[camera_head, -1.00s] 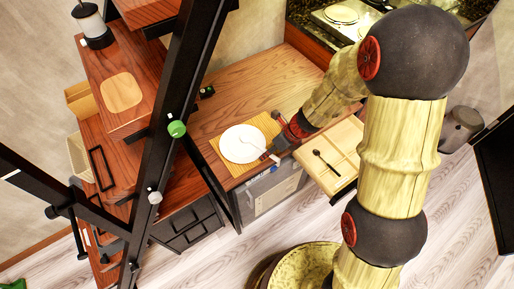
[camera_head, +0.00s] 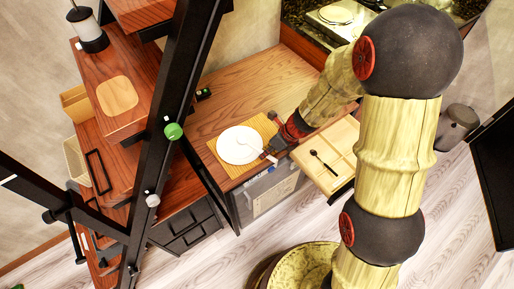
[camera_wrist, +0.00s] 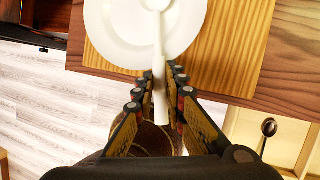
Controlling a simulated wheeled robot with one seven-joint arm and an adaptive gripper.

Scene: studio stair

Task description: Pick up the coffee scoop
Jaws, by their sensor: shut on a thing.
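A white long-handled utensil (camera_wrist: 159,60), apparently the coffee scoop, lies between the fingers of my gripper (camera_wrist: 160,80). The gripper is shut on its handle. Its wider end reaches over the white round plate (camera_wrist: 112,40); I cannot tell whether it touches the plate. In the head view my gripper (camera_head: 273,151) is at the plate's right edge, and the utensil's bowl is hard to make out. A dark spoon (camera_head: 323,160) lies apart in the open light-wood drawer (camera_head: 339,134); it also shows in the wrist view (camera_wrist: 268,128).
The plate sits on a yellow-brown placemat (camera_head: 264,124) near the front edge of the wooden counter (camera_head: 250,82). The open drawer juts out right of the gripper. A black diagonal post (camera_head: 185,90) stands left. The counter behind the plate is mostly clear.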

